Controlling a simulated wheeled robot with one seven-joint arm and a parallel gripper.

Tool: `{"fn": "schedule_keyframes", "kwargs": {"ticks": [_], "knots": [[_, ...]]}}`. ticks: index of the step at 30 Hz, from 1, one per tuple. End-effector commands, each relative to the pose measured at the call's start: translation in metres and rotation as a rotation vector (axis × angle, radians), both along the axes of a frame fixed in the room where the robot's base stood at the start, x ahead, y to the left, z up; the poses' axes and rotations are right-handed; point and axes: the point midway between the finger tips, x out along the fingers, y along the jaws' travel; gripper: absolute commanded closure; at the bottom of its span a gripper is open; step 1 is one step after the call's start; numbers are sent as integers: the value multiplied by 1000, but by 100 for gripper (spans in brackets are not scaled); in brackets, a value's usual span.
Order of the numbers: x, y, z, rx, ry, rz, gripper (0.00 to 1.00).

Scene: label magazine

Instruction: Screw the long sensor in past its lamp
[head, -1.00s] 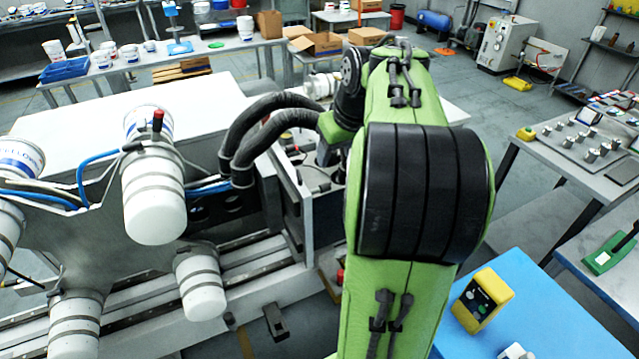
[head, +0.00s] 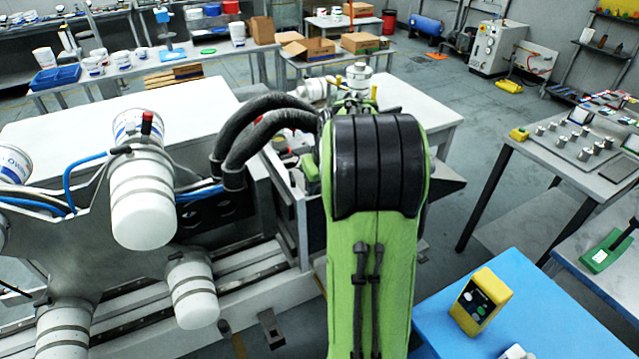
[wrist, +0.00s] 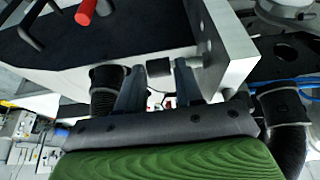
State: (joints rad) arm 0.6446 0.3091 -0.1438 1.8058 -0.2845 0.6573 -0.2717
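In the wrist view my gripper (wrist: 158,84) shows as two grey fingers standing apart on a dark grey base. They point at the underside of a pale metal plate (wrist: 232,45). A small dark block (wrist: 159,67) shows between the fingertips, next to the plate's edge. I cannot tell whether it touches them, or whether it is a sensor. No sensor or lamp can be made out for certain. In the head view my green arm hides the gripper and the work area in front of it.
A red-tipped part (wrist: 86,11) is at the wrist view's top left. A yellow box (head: 481,301) lies on a blue table (head: 550,320) at right.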

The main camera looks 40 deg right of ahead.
Motion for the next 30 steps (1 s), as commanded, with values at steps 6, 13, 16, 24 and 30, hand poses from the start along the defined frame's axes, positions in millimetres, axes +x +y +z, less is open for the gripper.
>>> {"fn": "schedule_keyframes", "kwargs": {"ticks": [6,13,16,24,30], "knots": [[0,0,0,0,0,0,99],[1,-1,5,15,47,0,100],[3,0,7,33,106,2,100],[5,-1,4,60,201,0,100],[5,-2,2,59,201,0,100]]}}
